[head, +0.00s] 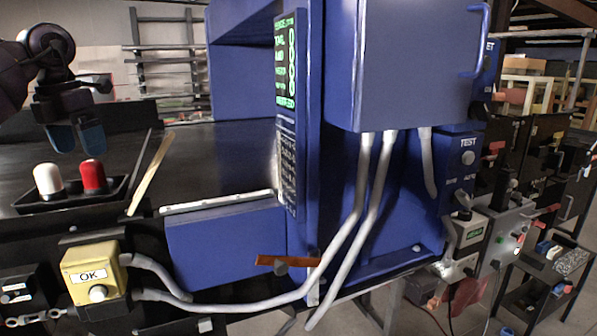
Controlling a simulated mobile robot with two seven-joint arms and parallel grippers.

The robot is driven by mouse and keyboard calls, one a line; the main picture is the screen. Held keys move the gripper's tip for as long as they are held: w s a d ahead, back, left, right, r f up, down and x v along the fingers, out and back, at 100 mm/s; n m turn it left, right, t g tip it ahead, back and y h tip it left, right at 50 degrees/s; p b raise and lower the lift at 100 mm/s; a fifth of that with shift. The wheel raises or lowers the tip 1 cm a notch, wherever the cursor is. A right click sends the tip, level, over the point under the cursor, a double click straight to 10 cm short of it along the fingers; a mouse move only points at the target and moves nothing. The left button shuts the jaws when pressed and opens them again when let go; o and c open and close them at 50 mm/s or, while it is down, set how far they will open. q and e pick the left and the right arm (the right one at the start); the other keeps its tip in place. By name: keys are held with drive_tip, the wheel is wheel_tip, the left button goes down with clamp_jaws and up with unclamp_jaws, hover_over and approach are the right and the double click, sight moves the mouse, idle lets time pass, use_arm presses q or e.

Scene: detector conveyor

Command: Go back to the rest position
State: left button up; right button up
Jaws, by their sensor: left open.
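My left gripper (76,137) comes in from the upper left in the head view. Its two blue-tipped fingers point down, apart from each other, with nothing between them. It hangs above a black tray (70,198) that holds a white-capped piece (48,179) and a red-capped piece (93,176), both upright. The fingertips look a little above and behind the caps, not clearly touching them. My right gripper is not in view.
A blue detector housing (345,200) with a lit display (285,65) stands over the dark conveyor (215,150). A yellow OK button box (95,272) sits at the front left. Grey conduits (350,220) run across the front. A cluttered rack (550,160) is at right.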

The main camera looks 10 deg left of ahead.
use_arm(q)
drive_tip(key=w+d+r+m+t+h, duration=0.1)
drive_tip(key=w+d+r+t+h, duration=0.3)
drive_tip(key=d, duration=0.5)
drive_tip(key=w+d+r+m+t+h, duration=0.1)
drive_tip(key=w+d+r+m+h, duration=0.1)
drive_tip(key=d+h, duration=0.5)
drive_tip(key=w+d+f+n+t+h, duration=0.2)
drive_tip(key=d+f+n+t+h, duration=0.2)
drive_tip(key=d+f+n+h, duration=0.4)
drive_tip(key=s+a+f+n+t+y, duration=0.2)
drive_tip(key=f+n+y, duration=0.3)
drive_tip(key=f+n, duration=0.4)
drive_tip(key=s+a+f+n+t+y, duration=0.1)
drive_tip(key=s+f+n+t+y, duration=0.15)
drive_tip(key=f+n+y, duration=0.65)
drive_tip(key=s+a+f+n+t+y, duration=0.25)
drive_tip(key=f+n, duration=0.35)
drive_tip(key=f, duration=0.7)
drive_tip(key=s+a+f+n+g+y, duration=0.1)
drive_tip(key=s+f+n+g+y, duration=0.2)
drive_tip(key=s+f, duration=1.9)
drive_tip(key=s+n+g, duration=0.2)
drive_tip(key=s+n, duration=0.1)
drive_tip(key=n, duration=0.2)
drive_tip(key=shift+a+f+n, duration=0.3)
drive_tip(key=shift+a+f, duration=0.05)
